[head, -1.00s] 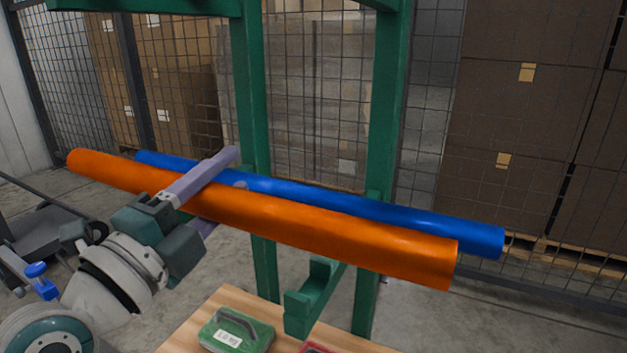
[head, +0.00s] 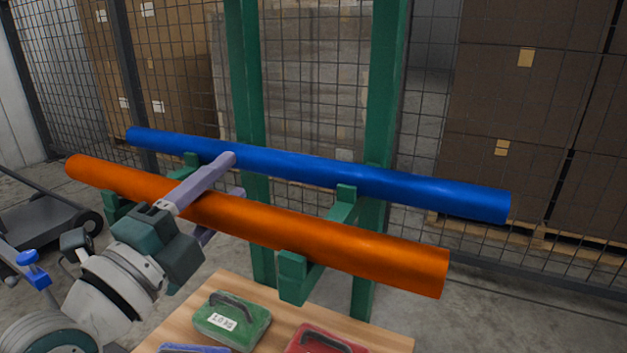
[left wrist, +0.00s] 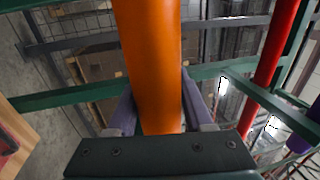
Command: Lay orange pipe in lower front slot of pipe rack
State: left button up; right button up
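The orange pipe (head: 330,243) runs across the head view in front of the green pipe rack (head: 380,130). It lies over the rack's lower arms, between the front lip (head: 293,278) and the divider (head: 346,203). The lip overlaps its lower edge; I cannot tell whether the pipe rests on the arms. My left gripper (head: 232,177) is shut around the pipe left of its middle. The left wrist view shows the pipe (left wrist: 150,60) between both fingers. My right gripper is not in view.
A blue pipe (head: 420,193) lies behind the divider. A wooden table (head: 225,285) below holds a green case (head: 232,318) and a red case (head: 325,342). A cart (head: 45,213) stands at left; mesh fencing and cartons (head: 530,100) are behind. The left wrist view shows a red pipe (left wrist: 274,50).

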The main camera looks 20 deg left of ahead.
pick_arm(q)
jog(key=o, duration=0.5)
jog(key=shift+c, duration=0.2)
jog(key=shift+o, duration=0.2)
